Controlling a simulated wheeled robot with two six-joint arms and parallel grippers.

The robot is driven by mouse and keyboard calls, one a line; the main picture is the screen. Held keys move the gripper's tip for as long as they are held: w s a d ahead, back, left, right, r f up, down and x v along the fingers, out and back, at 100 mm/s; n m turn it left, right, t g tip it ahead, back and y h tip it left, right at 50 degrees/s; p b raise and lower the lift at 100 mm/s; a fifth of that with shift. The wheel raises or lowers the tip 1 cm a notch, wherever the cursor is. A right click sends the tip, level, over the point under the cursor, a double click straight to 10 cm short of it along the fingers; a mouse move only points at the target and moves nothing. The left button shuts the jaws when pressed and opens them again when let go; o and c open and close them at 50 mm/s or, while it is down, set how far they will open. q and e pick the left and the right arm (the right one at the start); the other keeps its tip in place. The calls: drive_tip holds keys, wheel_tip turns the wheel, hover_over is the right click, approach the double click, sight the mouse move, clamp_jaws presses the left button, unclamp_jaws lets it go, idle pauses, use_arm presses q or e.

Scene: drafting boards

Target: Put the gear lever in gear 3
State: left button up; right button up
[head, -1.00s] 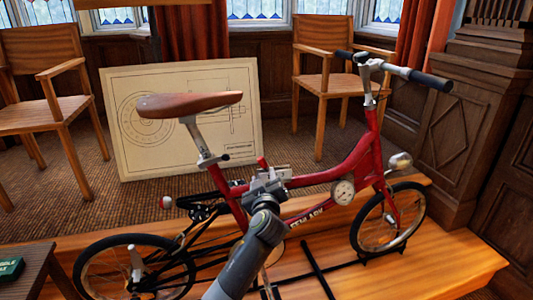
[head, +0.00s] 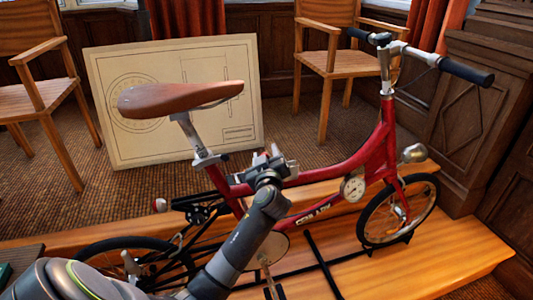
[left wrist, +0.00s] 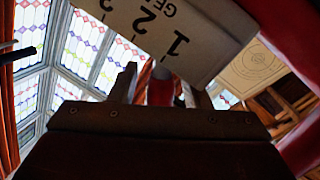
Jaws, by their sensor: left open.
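My left gripper (head: 275,157) is at the top tube of the red bicycle (head: 345,168), just ahead of the seat post. In the left wrist view its two fingers (left wrist: 166,92) stand apart. A red upright part with a pale rounded tip, probably the gear lever (left wrist: 160,92), shows between the fingers; I cannot tell whether they touch it. A white gear plate (left wrist: 190,30) with the numbers 1 and 2 and cut-off lettering lies just beyond. The number 3 is not clearly readable. In the head view my gripper hides the lever. My right gripper is not in view.
The bicycle stands on a wooden platform (head: 440,262). Its brown saddle (head: 170,98) is left of my gripper and its handlebar (head: 465,72) is to the right. A drafting board (head: 110,75) and wooden chairs (head: 330,62) stand behind.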

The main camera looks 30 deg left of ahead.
use_arm(q)
clamp_jaws()
